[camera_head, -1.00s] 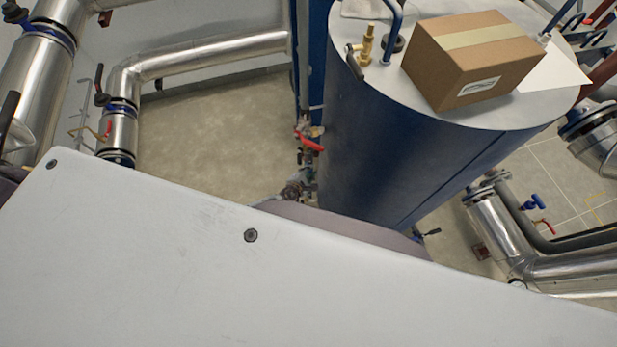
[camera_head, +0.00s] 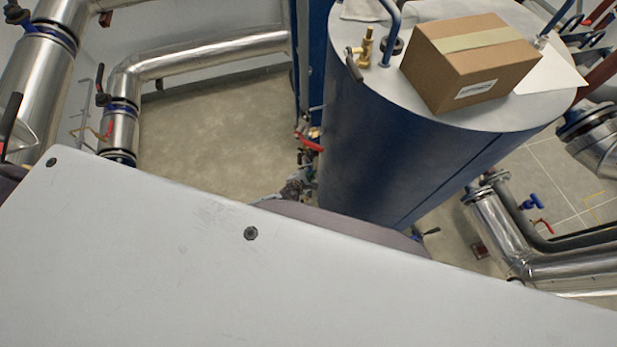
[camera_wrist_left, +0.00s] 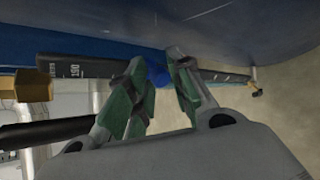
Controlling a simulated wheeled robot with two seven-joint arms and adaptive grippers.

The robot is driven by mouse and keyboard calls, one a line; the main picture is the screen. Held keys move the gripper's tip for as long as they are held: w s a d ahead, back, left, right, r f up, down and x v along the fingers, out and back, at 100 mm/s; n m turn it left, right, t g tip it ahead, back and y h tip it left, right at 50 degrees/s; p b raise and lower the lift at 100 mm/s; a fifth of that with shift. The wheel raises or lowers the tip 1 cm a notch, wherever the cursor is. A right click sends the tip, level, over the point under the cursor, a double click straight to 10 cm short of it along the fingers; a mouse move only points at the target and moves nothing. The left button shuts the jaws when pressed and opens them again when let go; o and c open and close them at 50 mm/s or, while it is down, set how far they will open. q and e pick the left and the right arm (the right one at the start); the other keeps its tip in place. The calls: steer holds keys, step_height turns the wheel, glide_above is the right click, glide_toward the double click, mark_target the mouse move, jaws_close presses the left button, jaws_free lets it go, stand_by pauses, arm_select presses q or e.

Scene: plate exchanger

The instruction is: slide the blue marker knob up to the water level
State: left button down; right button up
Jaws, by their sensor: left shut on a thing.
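In the left wrist view, my left gripper (camera_wrist_left: 156,66) has green-padded fingers closed around the blue marker knob (camera_wrist_left: 157,77). The knob shows as a small blue patch between the fingertips, mostly covered by them. A dark scale plate (camera_wrist_left: 85,68) with pale markings, one reading about 150, runs left of the fingers, and a dark strip continues to their right. The scale lies along the blue tank (camera_wrist_left: 215,30). The water level cannot be made out. In the head view I cannot make out the knob or the gripper. My right gripper is in neither view.
In the head view, the tank's grey top (camera_head: 440,110) carries a cardboard box (camera_head: 470,60) and a brass fitting (camera_head: 364,47). A red-handled valve (camera_head: 309,143) stands beside the tank. Silver pipes (camera_head: 210,50) run at left and right. Open floor (camera_head: 215,130) shows left of the tank.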

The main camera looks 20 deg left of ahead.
arm_select(q)
steer(key=shift+d+r+p, duration=0.1)
steer(key=shift+r+p, duration=0.25)
steer(key=shift+r, duration=0.05)
steer(key=c, duration=1.2)
jaws_free()
steer(key=shift+r, duration=0.1)
steer(key=shift+s, duration=0.15)
steer(key=shift+v, duration=5.9)
